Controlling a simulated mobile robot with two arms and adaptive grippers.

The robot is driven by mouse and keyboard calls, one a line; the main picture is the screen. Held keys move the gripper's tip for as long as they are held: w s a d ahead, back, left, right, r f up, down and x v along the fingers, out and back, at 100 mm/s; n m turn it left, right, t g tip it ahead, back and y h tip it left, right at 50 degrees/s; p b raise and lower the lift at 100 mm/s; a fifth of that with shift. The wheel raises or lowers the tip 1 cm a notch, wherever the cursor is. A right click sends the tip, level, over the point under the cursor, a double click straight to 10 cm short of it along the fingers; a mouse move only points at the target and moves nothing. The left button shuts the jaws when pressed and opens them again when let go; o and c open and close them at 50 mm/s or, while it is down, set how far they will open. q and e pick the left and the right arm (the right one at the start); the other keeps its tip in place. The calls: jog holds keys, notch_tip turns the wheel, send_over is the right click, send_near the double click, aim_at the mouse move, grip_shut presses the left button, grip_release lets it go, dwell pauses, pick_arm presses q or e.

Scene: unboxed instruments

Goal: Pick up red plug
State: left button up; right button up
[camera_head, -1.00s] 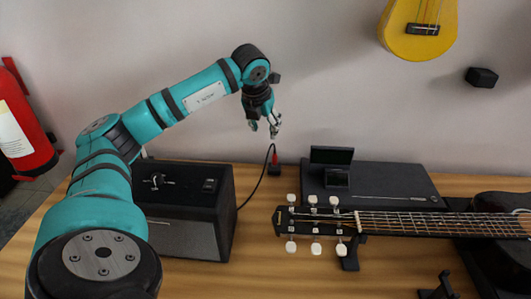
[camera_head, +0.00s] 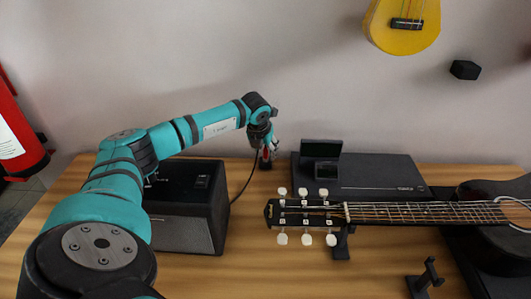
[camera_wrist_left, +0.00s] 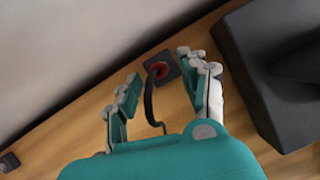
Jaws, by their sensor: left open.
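The red plug (camera_wrist_left: 158,69) sits at a small black socket block (camera_wrist_left: 166,60) on the wooden table, with a black cable (camera_wrist_left: 148,102) running from it. In the head view the plug (camera_head: 266,153) is partly covered by my left gripper (camera_head: 267,145). That gripper is open and points down over the plug. In the left wrist view its two fingers stand on either side of the plug, with a gap to each. Whether the fingertips are level with the plug cannot be told. My right gripper is not in view.
A black amplifier (camera_head: 188,222) stands left of the plug. A black flat case (camera_head: 375,172) lies to the right, with a guitar (camera_head: 410,212) in front of it. The wall (camera_head: 230,60) is close behind. A yellow ukulele (camera_head: 400,38) hangs there.

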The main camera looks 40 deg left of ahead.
pick_arm(q)
jog(key=shift+x, duration=1)
jog(key=shift+c, duration=0.2)
grip_shut()
jog(key=shift+r, duration=0.1)
jog(key=shift+r, duration=0.1)
